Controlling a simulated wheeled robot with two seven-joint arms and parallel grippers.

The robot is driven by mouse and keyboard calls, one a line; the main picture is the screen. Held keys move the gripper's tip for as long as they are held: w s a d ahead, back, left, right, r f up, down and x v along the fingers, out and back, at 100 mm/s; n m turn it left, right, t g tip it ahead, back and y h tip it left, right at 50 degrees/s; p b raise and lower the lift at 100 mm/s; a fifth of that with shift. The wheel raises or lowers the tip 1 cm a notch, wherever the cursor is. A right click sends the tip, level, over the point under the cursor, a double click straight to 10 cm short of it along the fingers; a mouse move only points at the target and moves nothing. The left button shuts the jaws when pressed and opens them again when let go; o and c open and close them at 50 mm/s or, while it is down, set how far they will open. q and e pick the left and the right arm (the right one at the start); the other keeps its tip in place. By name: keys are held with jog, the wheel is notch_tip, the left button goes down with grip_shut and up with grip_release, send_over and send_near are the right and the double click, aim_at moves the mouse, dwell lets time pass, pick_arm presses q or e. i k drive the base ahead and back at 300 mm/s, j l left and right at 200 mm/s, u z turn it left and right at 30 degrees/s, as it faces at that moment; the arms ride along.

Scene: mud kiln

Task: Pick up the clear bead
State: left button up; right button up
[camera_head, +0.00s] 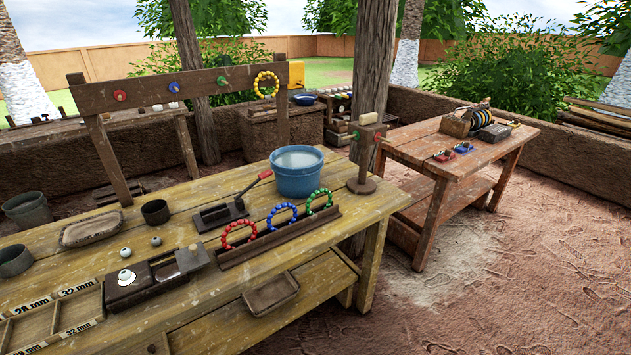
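Several small pale, round bead-like pieces are on the left part of the yellow wooden workbench (330,222). One pale bead (126,252) lies on the bench top below the oval tray. Another pale bead (156,241) lies to its right. A white round piece (126,277) sits on a dark wooden block device (150,284). I cannot tell which of these, if any, is the clear bead. Neither of my grippers is in view.
A blue tub (297,172) stands at the bench's back. Red, blue and green bead bracelets stand in a wooden rack (280,238). A sorting tray (58,312) with "28 mm" and "32 mm" labels is front left. A second table (460,150) stands right. Open ground lies between.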

aim_at(125, 275)
jog(key=u, duration=1.35)
